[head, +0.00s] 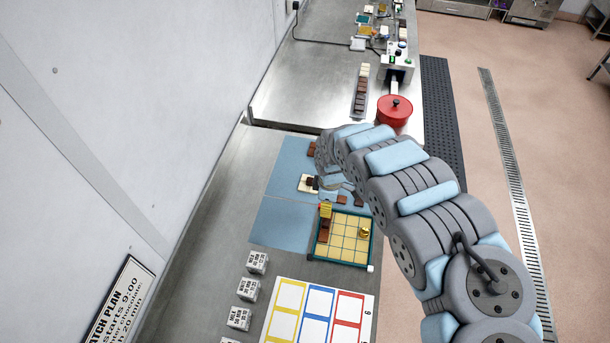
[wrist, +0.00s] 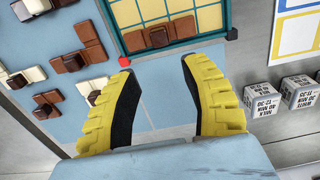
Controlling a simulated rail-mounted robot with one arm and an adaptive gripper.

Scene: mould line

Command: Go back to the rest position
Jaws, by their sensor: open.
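My gripper (wrist: 156,68) shows in the wrist view as two yellow fingers with black inner pads. The fingers are spread wide apart with nothing between them. They hang above the blue mat, and their tips lie just short of the near edge of a teal-rimmed tray (wrist: 178,43). In the head view my arm reaches over the bench from the lower right and largely hides its own end.
Brown pieces (wrist: 92,40) and white pieces lie loose on the mat (head: 283,222). The gridded tray (head: 318,253) holds a brown piece. Labelled white boxes (head: 248,289) and a colour-framed sheet (head: 272,329) stand nearer. A red round pot (head: 394,111) is beyond my arm.

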